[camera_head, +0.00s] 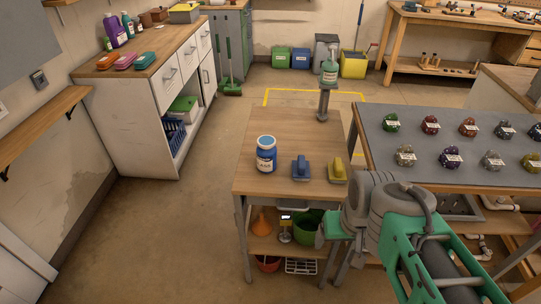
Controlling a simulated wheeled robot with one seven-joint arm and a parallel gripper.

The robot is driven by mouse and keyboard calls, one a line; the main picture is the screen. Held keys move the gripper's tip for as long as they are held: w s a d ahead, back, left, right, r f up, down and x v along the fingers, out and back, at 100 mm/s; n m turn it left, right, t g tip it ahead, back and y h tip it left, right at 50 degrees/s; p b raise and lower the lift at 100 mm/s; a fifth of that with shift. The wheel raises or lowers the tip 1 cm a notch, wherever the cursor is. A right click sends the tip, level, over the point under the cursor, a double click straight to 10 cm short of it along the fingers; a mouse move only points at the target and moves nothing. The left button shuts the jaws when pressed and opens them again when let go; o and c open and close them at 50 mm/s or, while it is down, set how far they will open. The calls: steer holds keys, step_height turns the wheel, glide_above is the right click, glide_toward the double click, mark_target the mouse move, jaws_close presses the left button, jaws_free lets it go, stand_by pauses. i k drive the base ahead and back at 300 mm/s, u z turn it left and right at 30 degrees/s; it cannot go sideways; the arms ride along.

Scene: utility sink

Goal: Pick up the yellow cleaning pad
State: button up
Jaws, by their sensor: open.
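The yellow cleaning pad (337,169) lies on the right side of the small wooden table's top, with a raised yellow grip on a flatter base. A similar blue pad (301,169) lies just left of it.
A lower shelf holds a green bucket (308,225) and an orange funnel (262,222). A grey-topped table (455,125) with several labelled rocks stands close right. Floor at left is clear.

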mark_target(336, 171)
steer(key=z, duration=1.35)
steer(key=i, duration=0.95)
steer(key=u, duration=3)
